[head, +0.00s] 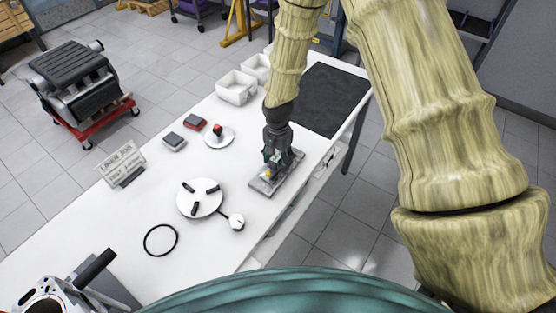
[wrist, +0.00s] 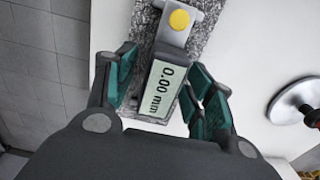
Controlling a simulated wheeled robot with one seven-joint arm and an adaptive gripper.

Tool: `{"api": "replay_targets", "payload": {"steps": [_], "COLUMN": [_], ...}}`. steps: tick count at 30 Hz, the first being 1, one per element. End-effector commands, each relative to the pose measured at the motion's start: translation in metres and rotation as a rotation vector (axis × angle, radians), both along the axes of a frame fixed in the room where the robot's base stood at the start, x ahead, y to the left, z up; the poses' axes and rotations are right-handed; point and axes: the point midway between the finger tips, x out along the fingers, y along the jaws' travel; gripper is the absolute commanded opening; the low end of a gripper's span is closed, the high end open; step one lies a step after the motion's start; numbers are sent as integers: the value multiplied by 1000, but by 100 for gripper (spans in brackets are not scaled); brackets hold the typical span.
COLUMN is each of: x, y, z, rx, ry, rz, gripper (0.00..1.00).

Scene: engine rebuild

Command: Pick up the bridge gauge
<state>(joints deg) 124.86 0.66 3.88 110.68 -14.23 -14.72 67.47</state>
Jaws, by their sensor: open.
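The bridge gauge (wrist: 165,92) is a grey device with a "0.00 mm" display and a round yellow button. It lies on a speckled grey stone plate (wrist: 213,12) in the wrist view. My gripper (wrist: 163,62) is open, with its green-padded fingers on either side of the gauge's display body. A gap shows at the left finger; the right finger is close beside the display, and I cannot tell if it touches. In the head view, my gripper (head: 275,158) points down over the stone plate (head: 265,187) and hides most of the gauge; its yellow button (head: 268,174) shows.
A black mat (head: 325,98) lies beyond my gripper. The table edge is close right.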

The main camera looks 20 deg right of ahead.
Motion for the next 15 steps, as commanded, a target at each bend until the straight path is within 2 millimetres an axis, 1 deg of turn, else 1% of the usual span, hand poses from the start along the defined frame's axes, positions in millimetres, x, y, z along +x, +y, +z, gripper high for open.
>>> {"api": "replay_targets", "payload": {"steps": [6, 7, 11, 12, 14, 15], "x": [0, 0, 0, 0, 0, 0], "y": [0, 0, 0, 0, 0, 0], "z": [0, 0, 0, 0, 0, 0], "rx": [1, 1, 0, 0, 1, 1], "ry": [-1, -1, 0, 0, -1, -1], "rz": [0, 0, 0, 0, 0, 0], "gripper": [54, 52, 28, 21, 10, 3]}}
